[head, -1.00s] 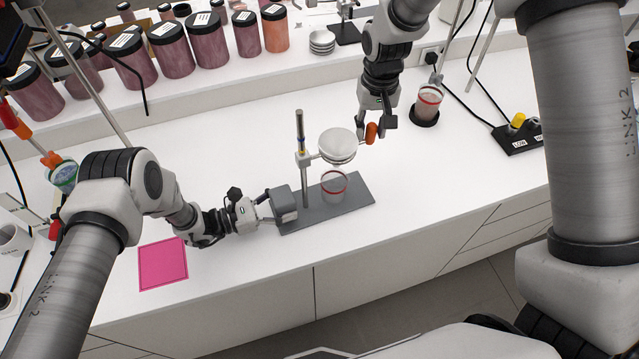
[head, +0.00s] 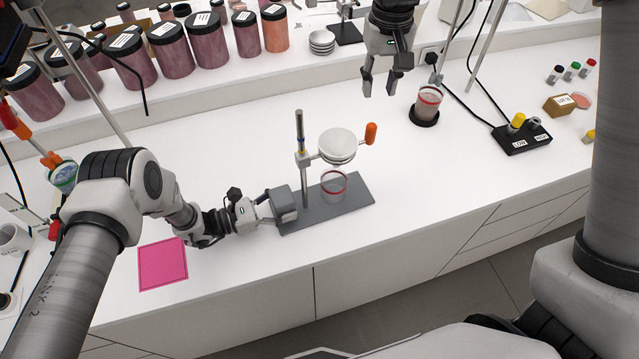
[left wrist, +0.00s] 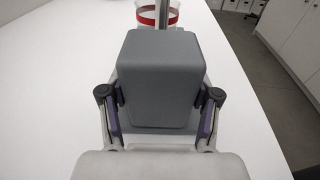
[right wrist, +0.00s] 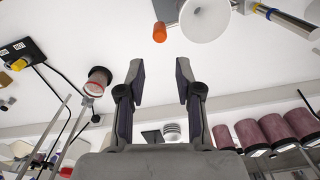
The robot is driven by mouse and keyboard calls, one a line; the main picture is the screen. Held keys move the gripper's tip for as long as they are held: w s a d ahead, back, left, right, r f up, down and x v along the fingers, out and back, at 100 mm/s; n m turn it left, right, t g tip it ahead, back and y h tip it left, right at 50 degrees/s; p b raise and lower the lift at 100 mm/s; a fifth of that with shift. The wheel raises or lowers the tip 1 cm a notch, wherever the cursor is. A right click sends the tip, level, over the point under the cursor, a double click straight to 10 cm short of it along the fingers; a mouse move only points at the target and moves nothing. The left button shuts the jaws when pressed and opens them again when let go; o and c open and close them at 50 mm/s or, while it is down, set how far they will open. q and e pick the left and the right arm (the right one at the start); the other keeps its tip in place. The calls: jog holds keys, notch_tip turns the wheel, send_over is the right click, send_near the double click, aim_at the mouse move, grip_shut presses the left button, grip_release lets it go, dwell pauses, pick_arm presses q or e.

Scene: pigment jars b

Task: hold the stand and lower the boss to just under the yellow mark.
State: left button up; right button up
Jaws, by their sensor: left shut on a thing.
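The stand has a flat grey base (head: 350,195), a grey block (head: 284,205) at its left end and an upright metal rod (head: 300,130). The light boss (head: 303,159) sits partway up the rod. A small yellow mark appears right at the boss, too small to judge the gap. The boss's arm carries a round white dish (head: 337,145) and an orange knob (head: 371,133), also in the right wrist view (right wrist: 160,32). My left gripper (left wrist: 160,95) is shut on the grey block. My right gripper (head: 380,90) is open and empty, behind and above the knob.
A red-banded glass (head: 334,188) stands on the base under the dish. Another red-banded beaker (head: 428,103) stands on a black pad at right, near a black switch box (head: 523,138). A pink mat (head: 163,264) lies at front left. Pigment jars (head: 172,50) line the back.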

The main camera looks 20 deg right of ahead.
pick_arm(q)
jog(key=o, duration=1.2)
jog(key=shift+s+f, duration=0.1)
jog(key=shift+f, duration=0.05)
jog(key=o, duration=0.4)
jog(key=shift+c, duration=0.2)
jog(key=shift+a, duration=0.15)
jog(key=shift+a, duration=0.35)
jog(key=a, duration=0.3)
jog(key=a+r, duration=0.1)
jog(key=a, duration=0.3)
jog(key=s+a, duration=0.1)
jog(key=a, duration=0.3)
jog(key=shift+r, duration=0.15)
